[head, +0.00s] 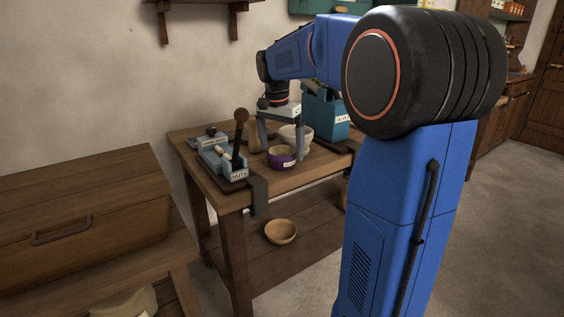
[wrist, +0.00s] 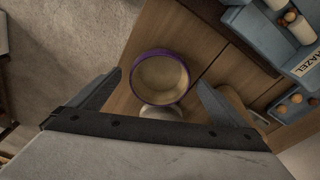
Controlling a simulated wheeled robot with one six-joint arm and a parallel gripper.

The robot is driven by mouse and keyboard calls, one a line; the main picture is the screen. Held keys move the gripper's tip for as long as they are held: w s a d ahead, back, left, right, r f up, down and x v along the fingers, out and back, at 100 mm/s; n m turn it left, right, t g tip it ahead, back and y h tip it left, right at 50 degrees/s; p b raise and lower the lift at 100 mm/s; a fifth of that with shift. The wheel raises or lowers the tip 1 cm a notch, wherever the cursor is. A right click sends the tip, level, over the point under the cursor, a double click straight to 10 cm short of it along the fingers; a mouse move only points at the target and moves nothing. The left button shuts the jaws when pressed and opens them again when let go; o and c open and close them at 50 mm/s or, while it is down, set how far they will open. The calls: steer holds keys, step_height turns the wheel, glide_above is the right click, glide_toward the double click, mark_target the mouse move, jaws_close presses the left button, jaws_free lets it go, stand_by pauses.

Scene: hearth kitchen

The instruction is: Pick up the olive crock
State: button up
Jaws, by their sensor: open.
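A small round purple crock (head: 282,157) with a pale label stands on the wooden workbench; the label is too small to read for sure. In the wrist view the same crock (wrist: 161,77) shows from above, with a purple rim and a pale inside. No olive-coloured crock shows. A teal box (head: 322,117) behind it carries a label that seems to read OLIVE. My gripper (head: 281,146) points down over the bench. Its jaws are open and empty, and in the wrist view the fingers (wrist: 160,84) lie on either side of the purple crock.
A pale bowl (head: 303,134) stands just behind the crock. A blue-grey compartment tray (head: 236,173) with a dark wooden-handled tool (head: 240,127) is at the left. A wooden bowl (head: 281,232) sits on the lower shelf. A wooden chest (head: 85,205) stands further left.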

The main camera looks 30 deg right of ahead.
mark_target(282, 154)
steer(key=shift+w+d+f, duration=0.1)
steer(key=shift+d+f, duration=0.05)
steer(key=shift+f, duration=0.7)
steer(key=shift+w+d+f, duration=0.1)
steer(key=shift+f, duration=0.7)
steer(key=c, duration=1.4)
steer(key=shift+o, duration=0.2)
steer(key=shift+r, duration=0.1)
step_height(282, 154, up, 10)
